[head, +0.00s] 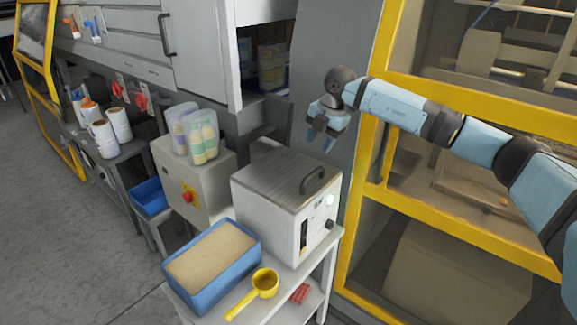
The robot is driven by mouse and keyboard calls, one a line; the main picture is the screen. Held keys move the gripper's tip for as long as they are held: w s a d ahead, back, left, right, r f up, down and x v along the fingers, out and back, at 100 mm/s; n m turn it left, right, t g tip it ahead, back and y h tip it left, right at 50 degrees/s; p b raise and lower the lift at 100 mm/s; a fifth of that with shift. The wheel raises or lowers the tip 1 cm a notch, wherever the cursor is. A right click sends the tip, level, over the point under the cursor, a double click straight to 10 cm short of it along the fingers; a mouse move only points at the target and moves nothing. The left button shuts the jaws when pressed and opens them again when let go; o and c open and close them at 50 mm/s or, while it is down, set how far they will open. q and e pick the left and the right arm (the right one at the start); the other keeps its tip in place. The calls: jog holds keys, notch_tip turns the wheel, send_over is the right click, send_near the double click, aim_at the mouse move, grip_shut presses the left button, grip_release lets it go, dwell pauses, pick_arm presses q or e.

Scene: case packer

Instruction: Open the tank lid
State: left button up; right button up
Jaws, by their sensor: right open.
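The tank (270,222) is a white box on a light grey table. Its grey lid (278,180) lies flat on top and looks shut. A dark arched handle (313,180) stands on the lid near its right side. The tank's front carries a dark gauge slot and a knob. My right gripper (320,138) is open and empty, pointing down, above and behind the lid and apart from the handle. My left gripper is out of view.
A blue bin (212,265) of tan granules and a yellow scoop (262,284) sit in front of the tank. Bottles (195,135) stand on a box with a red button to the left. A yellow-framed machine (367,150) borders the right. An open cabinet stands behind.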

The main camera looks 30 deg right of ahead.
aim_at(314, 171)
jog(key=shift+m+h, duration=0.3)
jog(key=shift+h, duration=0.2)
jog(key=w+f, duration=0.1)
jog(key=f, duration=0.3)
jog(key=w+f+p, duration=0.1)
jog(key=f, duration=0.3)
jog(key=w+d+f+p, duration=0.1)
jog(key=f, duration=0.3)
jog(key=shift+r, duration=0.15)
grip_shut()
